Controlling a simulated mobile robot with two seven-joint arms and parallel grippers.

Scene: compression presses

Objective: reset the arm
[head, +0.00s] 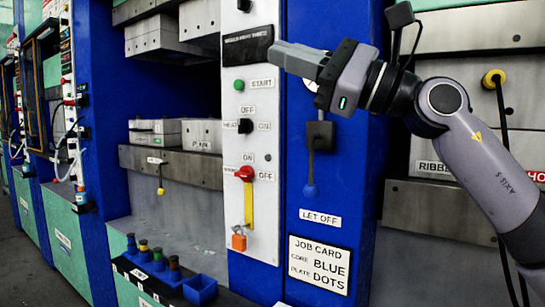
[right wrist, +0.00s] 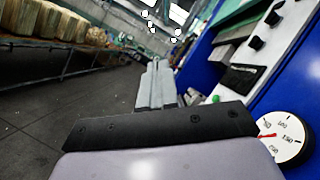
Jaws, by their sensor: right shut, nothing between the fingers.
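My right arm (head: 470,155) comes in from the right in the head view. My right gripper (head: 282,58) is shut and empty. It points left in front of the blue press, level with the top of the white control panel (head: 248,100). In the right wrist view its fingers (right wrist: 155,82) lie together with nothing between them. My left arm and left gripper are in neither view.
The panel carries a green start button (head: 239,85), a red switch handle (head: 244,173) and an orange padlock (head: 239,239). A dial gauge (right wrist: 287,137) is close to the gripper. A job card (head: 319,264) and coloured pegs in a rack (head: 199,289) are lower. Open floor (right wrist: 60,125) lies left in the wrist view.

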